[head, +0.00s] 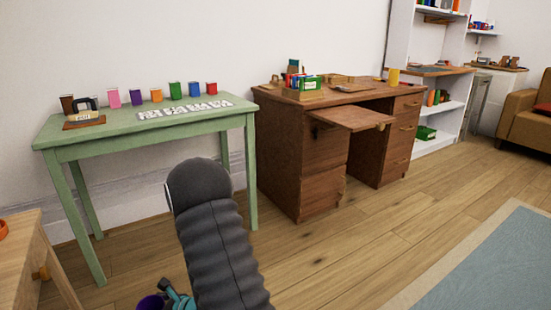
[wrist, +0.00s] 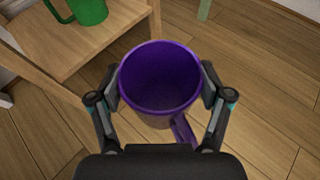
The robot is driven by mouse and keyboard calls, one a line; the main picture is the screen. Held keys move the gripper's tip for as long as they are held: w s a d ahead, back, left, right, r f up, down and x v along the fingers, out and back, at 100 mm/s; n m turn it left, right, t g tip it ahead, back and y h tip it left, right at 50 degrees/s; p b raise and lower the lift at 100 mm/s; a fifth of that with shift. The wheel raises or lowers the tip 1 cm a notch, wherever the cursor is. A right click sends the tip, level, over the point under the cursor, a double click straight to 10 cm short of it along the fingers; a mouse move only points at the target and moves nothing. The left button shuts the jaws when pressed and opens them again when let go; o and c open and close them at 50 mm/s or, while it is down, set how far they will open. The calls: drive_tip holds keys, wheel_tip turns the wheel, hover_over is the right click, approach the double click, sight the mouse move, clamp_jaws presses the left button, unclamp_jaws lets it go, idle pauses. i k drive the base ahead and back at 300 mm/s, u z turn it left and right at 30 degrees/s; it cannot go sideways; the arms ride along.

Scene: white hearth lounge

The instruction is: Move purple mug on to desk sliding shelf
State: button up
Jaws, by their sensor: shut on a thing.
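My gripper (wrist: 161,88) is shut on the purple mug (wrist: 160,104), with one finger on each side of it. The mug is upright, its open top faces the wrist camera and its handle points toward the lower right. In the head view the purple mug (head: 151,303) shows only in part at the bottom edge, beside my gripper (head: 172,295). The brown wooden desk (head: 285,130) stands against the wall. Its sliding shelf (head: 352,118) is pulled out at the front, and its top looks bare.
Open wood floor (head: 345,235) lies before the desk.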

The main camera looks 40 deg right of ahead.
sight(347, 112)
drive_tip(key=i, duration=0.9)
drive_tip(key=z, duration=1.05)
drive_tip(key=i, duration=0.65)
drive_tip(key=z, duration=0.75)
